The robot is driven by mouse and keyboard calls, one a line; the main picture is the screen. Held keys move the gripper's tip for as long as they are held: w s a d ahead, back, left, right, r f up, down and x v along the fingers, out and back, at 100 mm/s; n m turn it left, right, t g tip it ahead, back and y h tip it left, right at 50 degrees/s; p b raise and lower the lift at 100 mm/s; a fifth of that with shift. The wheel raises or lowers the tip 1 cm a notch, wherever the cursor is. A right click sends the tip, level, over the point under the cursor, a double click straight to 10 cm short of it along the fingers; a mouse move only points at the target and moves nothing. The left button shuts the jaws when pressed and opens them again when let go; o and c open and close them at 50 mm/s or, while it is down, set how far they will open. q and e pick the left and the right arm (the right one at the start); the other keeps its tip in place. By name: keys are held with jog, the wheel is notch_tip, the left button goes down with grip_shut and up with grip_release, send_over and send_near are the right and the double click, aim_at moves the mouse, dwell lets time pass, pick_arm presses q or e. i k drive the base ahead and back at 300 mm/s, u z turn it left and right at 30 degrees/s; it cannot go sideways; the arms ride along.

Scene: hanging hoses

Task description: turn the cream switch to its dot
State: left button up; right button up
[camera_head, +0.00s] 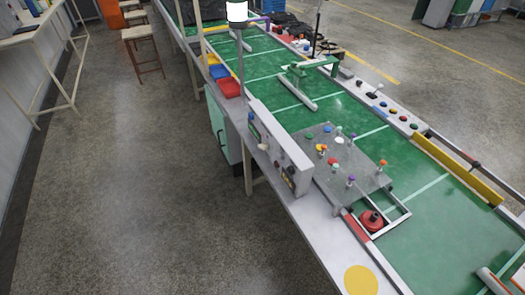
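A small cream knob (263,146), which looks like the cream switch, sticks out from the side of a grey upright panel (282,135) at the near left edge of the green-topped bench. The panel is seen at a steep angle, so the way the switch points is unclear. I cannot make out its dot. Dark fittings (289,181) sit on the same panel face, to the right of the switch. Neither of my grippers is in view, and nothing is seen touching the switch.
A grey plate (335,158) with several coloured knobs stands right of the panel. A red round part (371,220) sits in a frame nearby. A yellow disc (360,280) lies on the bench edge. The floor (140,190) at left is clear.

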aim_at(265, 147)
jog(key=z, duration=0.55)
jog(key=k, duration=1.3)
jog(key=z, duration=0.05)
jog(key=i, duration=0.45)
jog(key=u, duration=0.85)
jog(key=i, duration=1.6)
jog(key=z, duration=0.9)
